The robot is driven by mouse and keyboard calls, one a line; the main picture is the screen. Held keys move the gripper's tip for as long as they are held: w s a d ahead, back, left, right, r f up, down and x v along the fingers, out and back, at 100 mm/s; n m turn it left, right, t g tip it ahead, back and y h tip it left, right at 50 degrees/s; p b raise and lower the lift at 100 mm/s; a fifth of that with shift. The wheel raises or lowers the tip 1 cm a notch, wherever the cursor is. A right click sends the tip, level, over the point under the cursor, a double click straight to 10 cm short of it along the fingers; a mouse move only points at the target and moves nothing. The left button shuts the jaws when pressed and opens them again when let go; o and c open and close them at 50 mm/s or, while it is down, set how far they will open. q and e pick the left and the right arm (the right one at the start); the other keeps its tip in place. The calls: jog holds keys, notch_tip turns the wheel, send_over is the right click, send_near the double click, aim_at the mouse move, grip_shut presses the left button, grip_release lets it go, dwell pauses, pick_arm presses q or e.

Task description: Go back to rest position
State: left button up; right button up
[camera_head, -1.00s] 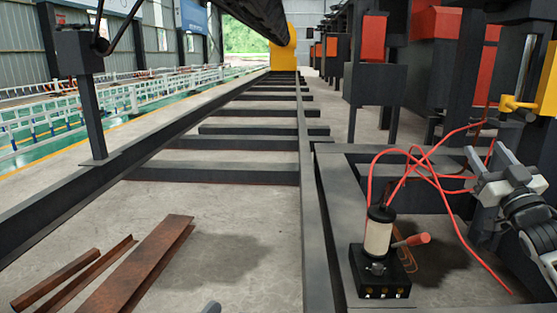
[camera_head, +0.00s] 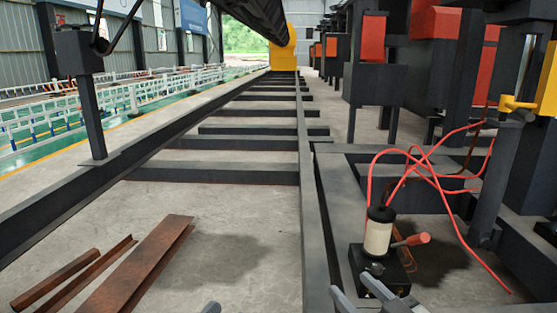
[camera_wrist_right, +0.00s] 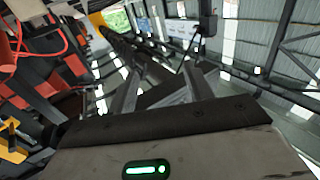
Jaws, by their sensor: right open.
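My right gripper (camera_head: 358,290) is low at the bottom edge of the head view, in front of the black box with the cream cylinder. Its two grey fingers stand apart. In the right wrist view the fingers of the same gripper (camera_wrist_right: 160,85) are spread with nothing held between them. A small grey tip of my left gripper (camera_head: 211,307) shows at the bottom edge of the head view. The rest of it is cut off, so its opening cannot be told.
Rusty steel pieces (camera_head: 140,265) lie on the floor at lower left. The floor between them is clear.

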jog(key=s+a+r+m+y, duration=0.1)
jog(key=s+a+r, duration=0.25)
jog(key=s, duration=0.25)
jog(key=s+a+r+m+y, duration=0.1)
jog(key=s+a+r, duration=0.25)
jog(key=s, duration=0.25)
pick_arm(q)
jog(key=s+a+r+n+g+y+p, duration=0.1)
jog(key=s+a+r+g+y+p, duration=0.3)
jog(key=p, duration=2.9)
jog(key=a+r+g+y, duration=0.2)
jog(key=y, duration=0.1)
jog(key=shift+s+a+g, duration=0.25)
jog(key=shift+a+g, duration=0.05)
pick_arm(e)
jog(key=s+d+r+g+h, duration=0.4)
jog(key=d+r+g+h, duration=0.1)
jog(key=d+h, duration=0.1)
jog(key=shift+d+r+m+g+h, duration=0.3)
jog(key=shift+d+r+m+g, duration=0.1)
jog(key=shift+d, duration=0.4)
